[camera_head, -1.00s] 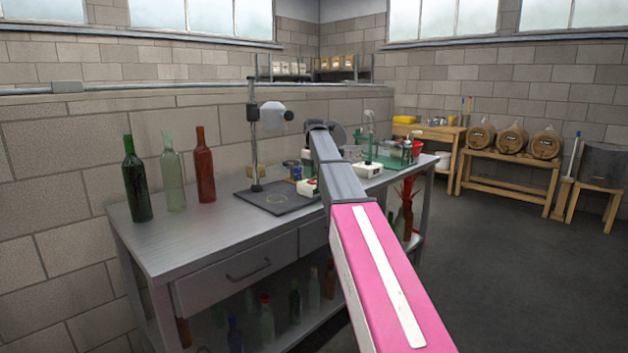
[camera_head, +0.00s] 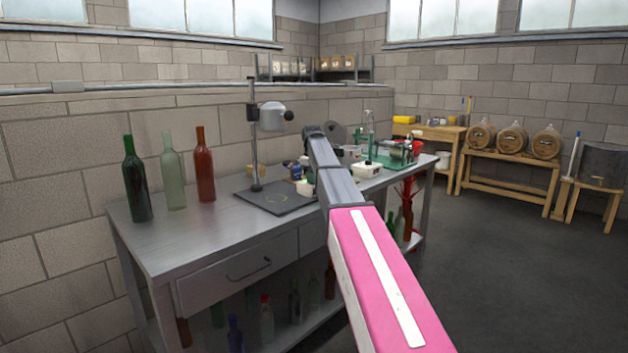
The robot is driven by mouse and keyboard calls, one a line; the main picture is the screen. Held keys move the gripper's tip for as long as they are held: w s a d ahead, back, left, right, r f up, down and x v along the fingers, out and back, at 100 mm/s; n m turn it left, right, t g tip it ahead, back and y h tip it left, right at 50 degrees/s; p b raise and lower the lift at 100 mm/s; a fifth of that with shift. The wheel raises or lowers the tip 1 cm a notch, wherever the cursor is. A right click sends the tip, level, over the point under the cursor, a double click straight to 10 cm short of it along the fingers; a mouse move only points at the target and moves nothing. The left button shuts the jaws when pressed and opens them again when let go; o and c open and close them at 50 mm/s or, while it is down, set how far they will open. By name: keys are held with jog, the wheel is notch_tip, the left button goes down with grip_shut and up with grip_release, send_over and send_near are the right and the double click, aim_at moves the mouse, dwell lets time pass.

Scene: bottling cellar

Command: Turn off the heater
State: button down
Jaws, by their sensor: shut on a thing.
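I cannot tell for sure which thing is the heater. A small white box (camera_head: 367,171) sits on the metal bench (camera_head: 170,243), right of my arm. Another small white thing (camera_head: 305,188) shows just left of my arm, partly covered by it. A stand (camera_head: 254,140) with a grey head (camera_head: 271,116) rises from a dark plate (camera_head: 272,204) on the bench. My arm reaches forward over the bench, its grey far links above the middle of the top. My gripper is hidden behind these links, so its fingers and anything between them do not show.
Green and red bottles (camera_head: 205,165) stand on the bench's left. More bottles (camera_head: 266,320) stand on its lower shelf. A green apparatus (camera_head: 395,155) is at the far end. Barrels (camera_head: 512,139) rest on a wooden rack (camera_head: 508,165) at the back. The floor on the right is clear.

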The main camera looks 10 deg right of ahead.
jog(key=shift+w+a+g+h, duration=0.15)
jog(key=shift+w+g+h, duration=0.2)
jog(key=shift+g, duration=0.35)
jog(key=shift+s+r+g+h, duration=0.1)
jog(key=shift+s+g+h, duration=0.05)
jog(key=shift+g+h, duration=0.2)
jog(key=c, duration=1)
grip_release()
jog(key=shift+o, duration=0.2)
